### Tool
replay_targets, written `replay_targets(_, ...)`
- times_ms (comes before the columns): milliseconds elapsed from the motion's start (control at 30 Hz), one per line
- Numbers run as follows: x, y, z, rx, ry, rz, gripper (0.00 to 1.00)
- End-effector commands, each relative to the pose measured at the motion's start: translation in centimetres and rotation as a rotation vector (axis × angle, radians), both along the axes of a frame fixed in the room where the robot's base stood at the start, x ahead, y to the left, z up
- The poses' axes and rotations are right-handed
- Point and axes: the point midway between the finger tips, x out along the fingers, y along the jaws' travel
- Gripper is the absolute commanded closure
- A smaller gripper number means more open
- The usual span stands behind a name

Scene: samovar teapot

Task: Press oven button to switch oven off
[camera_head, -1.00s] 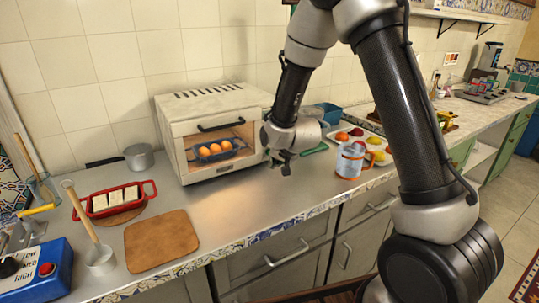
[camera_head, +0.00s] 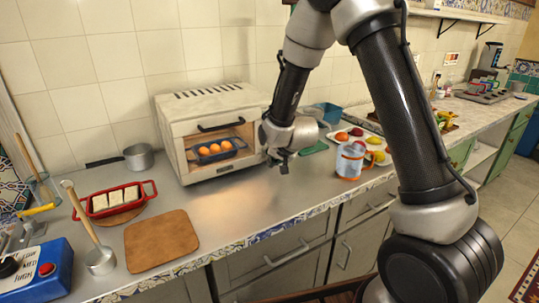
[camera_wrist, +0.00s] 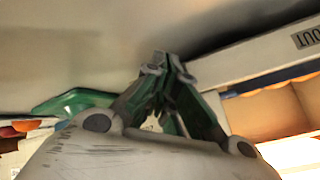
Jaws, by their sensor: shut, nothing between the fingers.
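The white toaster oven (camera_head: 219,104) stands on the counter against the tiled wall, with a dark handle and a window showing orange-yellow round items on a blue tray. Its front also shows in the wrist view (camera_wrist: 240,68), with part of a label. My gripper (camera_head: 284,169) is at the oven's front right corner, low above the counter. In the wrist view the fingertips (camera_wrist: 166,64) are together with nothing between them. I cannot make out the oven button; my gripper and wrist cover the right part of the oven front. Contact with the oven cannot be told.
A blue box with a red button (camera_head: 46,269) sits at the lower left. A red dish (camera_head: 114,199), a cutting board (camera_head: 160,241) and a pot (camera_head: 139,156) are left of the oven. A glass mug (camera_head: 349,160) and a fruit tray (camera_head: 379,151) are to the right. The front counter middle is clear.

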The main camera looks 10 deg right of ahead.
Motion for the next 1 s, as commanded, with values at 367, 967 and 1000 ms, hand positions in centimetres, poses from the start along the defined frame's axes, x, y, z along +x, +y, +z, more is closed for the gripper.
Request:
replay_targets(367,0.08,0.01,0.0,0.0,0.0,0.0,1.0)
replay_targets(967,0.76,0.23,0.01,0.0,-0.001,-0.001,1.0)
replay_targets(1000,0.82,0.25,0.01,0.0,-0.001,-0.001,1.0)
